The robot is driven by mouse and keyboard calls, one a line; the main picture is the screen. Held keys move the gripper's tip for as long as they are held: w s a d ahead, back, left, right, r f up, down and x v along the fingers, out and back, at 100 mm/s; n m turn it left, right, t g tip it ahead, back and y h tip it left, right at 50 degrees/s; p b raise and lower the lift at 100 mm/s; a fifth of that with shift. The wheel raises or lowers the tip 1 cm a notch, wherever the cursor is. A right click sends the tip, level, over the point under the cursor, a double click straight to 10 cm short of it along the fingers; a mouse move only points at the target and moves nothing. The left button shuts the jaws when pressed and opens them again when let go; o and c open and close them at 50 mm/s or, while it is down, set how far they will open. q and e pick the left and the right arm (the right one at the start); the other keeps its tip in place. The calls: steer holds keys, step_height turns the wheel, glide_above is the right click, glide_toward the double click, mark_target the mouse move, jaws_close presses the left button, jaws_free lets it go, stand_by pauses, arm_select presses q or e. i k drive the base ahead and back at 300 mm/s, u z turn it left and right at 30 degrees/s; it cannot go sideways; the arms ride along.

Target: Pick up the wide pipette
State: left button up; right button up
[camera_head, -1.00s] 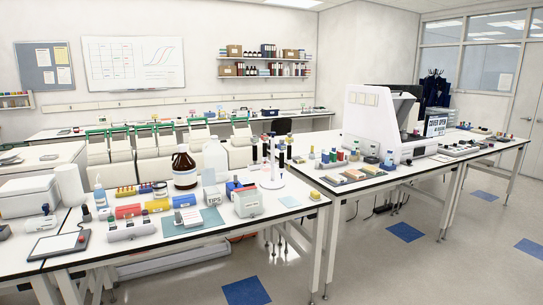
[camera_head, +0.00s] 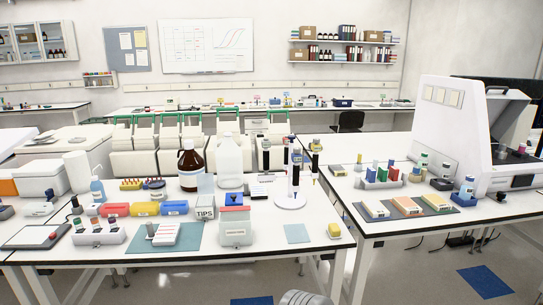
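A white carousel stand (camera_head: 290,202) on the near table holds several pipettes with dark handles. Slimmer pipettes (camera_head: 315,160) hang at the middle and right of the stand. Details of the pipettes are small at this distance. Neither of my grippers is in view. A grey rounded part at the bottom edge looks like a piece of my own arm.
Left of the stand are a clear jug (camera_head: 230,162), a brown bottle (camera_head: 190,168), a TIPS box (camera_head: 205,212) and a grey box (camera_head: 236,230). A pale blue pad (camera_head: 297,234) and a yellow item (camera_head: 334,230) lie in front.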

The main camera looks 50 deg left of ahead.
mark_target(266, 143)
steer(key=u, duration=0.7)
steer(key=i, duration=1.3)
steer(key=u, duration=1.25)
